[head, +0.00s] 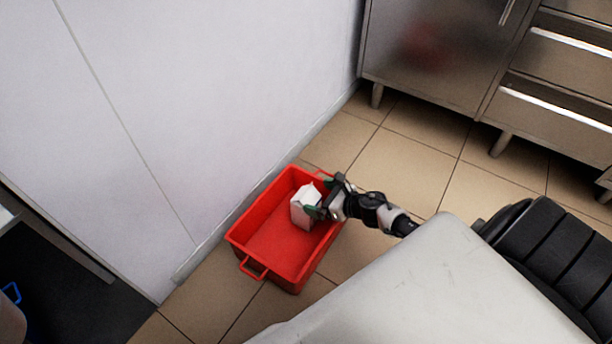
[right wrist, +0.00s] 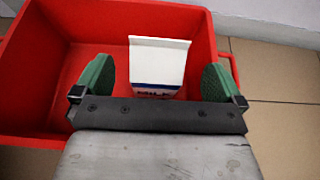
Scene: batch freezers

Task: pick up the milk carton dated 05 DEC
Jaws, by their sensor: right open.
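A white milk carton (head: 304,207) stands inside a red crate (head: 238,247) on the floor, towards the crate's right end. In the right wrist view the carton (right wrist: 158,66) shows its white gabled top and blue lettering low on its face. No date can be read. My right gripper (head: 318,199) reaches in over the crate's right rim beside the carton. Its green fingertips (right wrist: 158,82) are spread apart, with the carton between and beyond them and a gap on each side. My left gripper is not in view.
The red crate has thin handles and a bare floor around the carton. A white wall (head: 180,110) runs close along its left side. Steel cabinets (head: 430,50) on legs stand at the back right. Tiled floor (head: 400,160) lies clear between.

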